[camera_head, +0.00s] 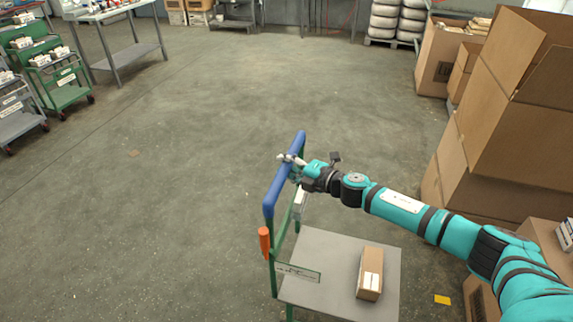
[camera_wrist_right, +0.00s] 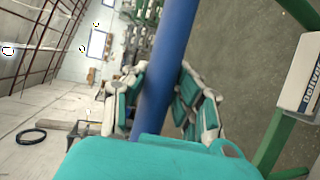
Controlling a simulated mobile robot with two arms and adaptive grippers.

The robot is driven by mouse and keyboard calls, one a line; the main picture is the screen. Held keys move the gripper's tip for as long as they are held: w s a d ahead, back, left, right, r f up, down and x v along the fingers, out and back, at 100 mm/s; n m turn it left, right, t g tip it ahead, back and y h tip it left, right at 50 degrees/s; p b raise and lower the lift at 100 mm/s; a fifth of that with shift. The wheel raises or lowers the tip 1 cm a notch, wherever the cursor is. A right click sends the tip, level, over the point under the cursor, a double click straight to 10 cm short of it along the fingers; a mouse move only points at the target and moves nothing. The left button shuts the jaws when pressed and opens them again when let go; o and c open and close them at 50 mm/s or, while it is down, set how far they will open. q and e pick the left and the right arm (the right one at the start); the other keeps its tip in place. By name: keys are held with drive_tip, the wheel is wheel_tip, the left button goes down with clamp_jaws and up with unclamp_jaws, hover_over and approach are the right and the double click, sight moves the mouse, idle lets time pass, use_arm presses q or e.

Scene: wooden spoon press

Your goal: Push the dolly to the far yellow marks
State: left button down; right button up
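The dolly has a blue handle bar (camera_head: 271,198), a green frame and a grey platform (camera_head: 330,255). My right gripper (camera_head: 291,163) is at the far part of the handle. In the right wrist view, its fingers (camera_wrist_right: 160,85) lie on both sides of the blue bar (camera_wrist_right: 165,60) and their tips press against it. A yellow mark (camera_head: 442,299) is on the floor right of the dolly. My left gripper is out of view.
Large cardboard boxes (camera_head: 505,125) stand at the right, beside my arm. Green carts (camera_head: 58,85) and a metal table (camera_head: 130,55) stand at the upper left. White stacked rolls (camera_head: 385,20) are at the back. The concrete floor beyond and left of the dolly is clear.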

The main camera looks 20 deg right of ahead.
clamp_jaws()
